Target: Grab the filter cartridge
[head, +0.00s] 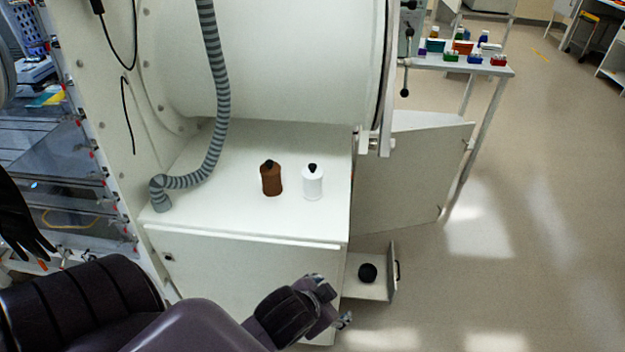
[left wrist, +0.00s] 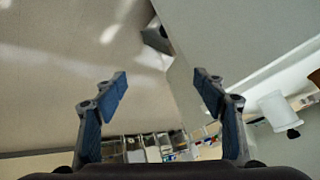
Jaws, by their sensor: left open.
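A small black round object (head: 368,272), which may be the filter cartridge, lies in the open drawer (head: 360,291) low at the cabinet's right side. I cannot tell its kind for certain. The drawer also shows at the top of the left wrist view (left wrist: 157,38), where its contents are unclear. My left gripper (head: 335,302) is in front of the cabinet, left of and nearer than the drawer. In the left wrist view its two fingers (left wrist: 160,82) are spread with nothing between them. My right gripper is not in view.
A brown bottle (head: 271,180) and a white bottle (head: 313,184), both black-capped, stand on the cabinet top (head: 240,222) beside a grey ribbed hose (head: 215,110). A cabinet door (head: 415,180) stands open behind the drawer. A side table (head: 480,66) holds small items. The floor at right is clear.

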